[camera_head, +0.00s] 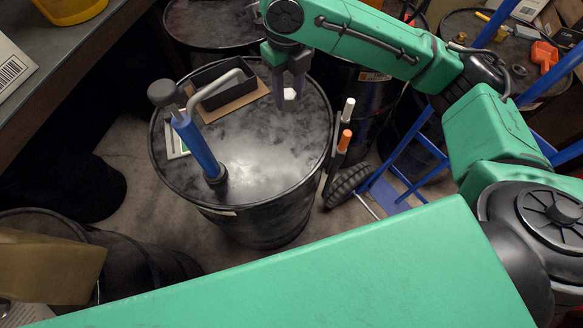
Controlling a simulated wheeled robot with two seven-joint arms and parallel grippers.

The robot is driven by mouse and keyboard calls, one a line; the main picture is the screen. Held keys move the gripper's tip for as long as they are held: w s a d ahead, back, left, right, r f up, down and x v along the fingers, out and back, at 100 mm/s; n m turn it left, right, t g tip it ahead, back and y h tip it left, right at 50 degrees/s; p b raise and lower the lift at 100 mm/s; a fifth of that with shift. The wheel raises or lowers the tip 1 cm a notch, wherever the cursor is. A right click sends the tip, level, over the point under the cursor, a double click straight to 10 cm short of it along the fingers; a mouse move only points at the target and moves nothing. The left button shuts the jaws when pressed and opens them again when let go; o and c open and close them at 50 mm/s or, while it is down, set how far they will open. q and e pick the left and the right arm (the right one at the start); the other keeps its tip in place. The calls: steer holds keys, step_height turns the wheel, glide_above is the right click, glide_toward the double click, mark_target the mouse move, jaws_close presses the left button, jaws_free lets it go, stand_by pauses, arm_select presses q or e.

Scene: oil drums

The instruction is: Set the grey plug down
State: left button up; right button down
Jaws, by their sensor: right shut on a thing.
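The grey plug (290,94) shows as a small pale piece between the fingers of my right gripper (289,97). The gripper is shut on it and points down over the back right part of the black drum's top (255,135). The fingers hide part of the plug. I cannot tell whether the plug touches the drum top or hangs just above it. My left gripper is not in view.
A blue hand pump (196,145) stands upright on the drum's left side. A black open tray (222,82) lies behind it. Orange-capped (345,140) and white-capped (348,108) sticks stand at the drum's right edge. A blue hand truck (400,175) is farther right. The drum top's front is clear.

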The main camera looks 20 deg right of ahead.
steer(key=f+p, duration=0.1)
steer(key=f, duration=0.5)
steer(key=f+p, duration=0.1)
steer(key=f, duration=0.6)
steer(key=d+f+p, duration=0.1)
steer(key=f, duration=0.5)
steer(key=shift+f+p, duration=0.3)
steer(key=shift+p, duration=0.05)
steer(key=shift+d+f, duration=0.1)
steer(key=shift+f, duration=0.25)
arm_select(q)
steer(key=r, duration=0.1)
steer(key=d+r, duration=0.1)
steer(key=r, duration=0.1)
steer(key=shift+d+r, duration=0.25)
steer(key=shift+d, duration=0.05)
arm_select(e)
steer(key=shift+c, duration=2.3)
jaws_free()
steer(key=shift+f, duration=0.1)
